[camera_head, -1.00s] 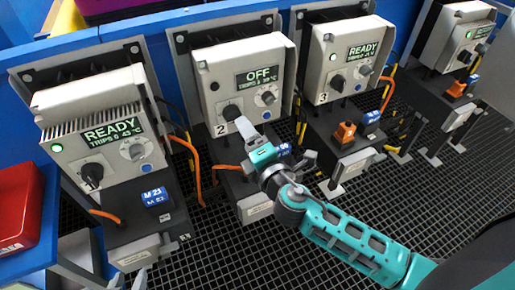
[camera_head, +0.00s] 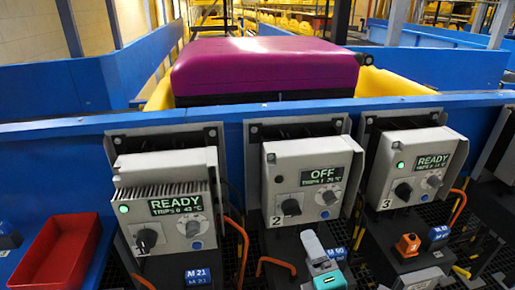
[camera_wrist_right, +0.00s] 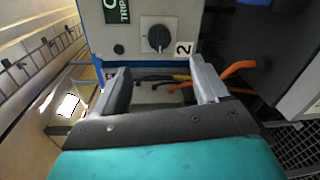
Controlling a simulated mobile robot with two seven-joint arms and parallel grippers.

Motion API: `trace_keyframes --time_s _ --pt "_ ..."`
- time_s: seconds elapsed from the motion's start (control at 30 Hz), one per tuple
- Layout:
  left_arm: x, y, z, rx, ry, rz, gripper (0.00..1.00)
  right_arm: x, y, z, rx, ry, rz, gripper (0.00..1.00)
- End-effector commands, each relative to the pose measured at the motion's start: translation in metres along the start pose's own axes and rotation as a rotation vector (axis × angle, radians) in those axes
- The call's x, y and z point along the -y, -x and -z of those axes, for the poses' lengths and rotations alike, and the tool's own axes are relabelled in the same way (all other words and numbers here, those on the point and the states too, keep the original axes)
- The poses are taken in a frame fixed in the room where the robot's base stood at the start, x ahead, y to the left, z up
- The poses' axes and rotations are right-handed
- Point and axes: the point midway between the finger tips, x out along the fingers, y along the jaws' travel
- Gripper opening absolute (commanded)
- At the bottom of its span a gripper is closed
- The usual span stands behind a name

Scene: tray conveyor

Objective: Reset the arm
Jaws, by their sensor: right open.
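My right gripper (camera_head: 322,247) is at the bottom of the head view, in front of and below the face of unit 2 (camera_head: 312,165). It is open and empty; in the right wrist view its fingers (camera_wrist_right: 160,75) stand apart. Unit 2 has a display reading OFF (camera_head: 322,175) and a black knob (camera_head: 291,207). In the right wrist view the knob (camera_wrist_right: 158,38) shows beyond the fingers, apart from them. My left gripper is not in view.
Unit 1 (camera_head: 170,180) and unit 3 (camera_head: 418,165) on either side read READY with green lamps. A purple case (camera_head: 265,65) lies behind the blue rail (camera_head: 60,128). A red tray (camera_head: 58,250) is at lower left. Orange cables (camera_wrist_right: 230,72) hang near the fingers.

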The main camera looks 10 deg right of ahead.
Motion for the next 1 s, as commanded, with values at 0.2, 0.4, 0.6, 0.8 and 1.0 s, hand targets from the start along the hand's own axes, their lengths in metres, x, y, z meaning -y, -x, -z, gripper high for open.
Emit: trace_keyframes --time_s 0.2,0.4,0.6,0.8,1.0 --pt "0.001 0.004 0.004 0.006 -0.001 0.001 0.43 0.042 0.017 0.005 -0.014 -0.362 0.187 0.73" --pt "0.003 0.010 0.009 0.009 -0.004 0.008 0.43 0.095 0.056 0.016 0.047 -0.973 0.425 0.73" --pt "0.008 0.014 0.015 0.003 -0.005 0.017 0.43 0.122 0.089 0.022 0.161 -1.458 0.547 0.73" --pt "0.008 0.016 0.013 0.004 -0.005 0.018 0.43 0.131 0.102 0.023 0.221 -1.656 0.574 0.73" --pt "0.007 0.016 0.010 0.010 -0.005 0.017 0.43 0.131 0.102 0.023 0.224 -1.667 0.575 0.73"
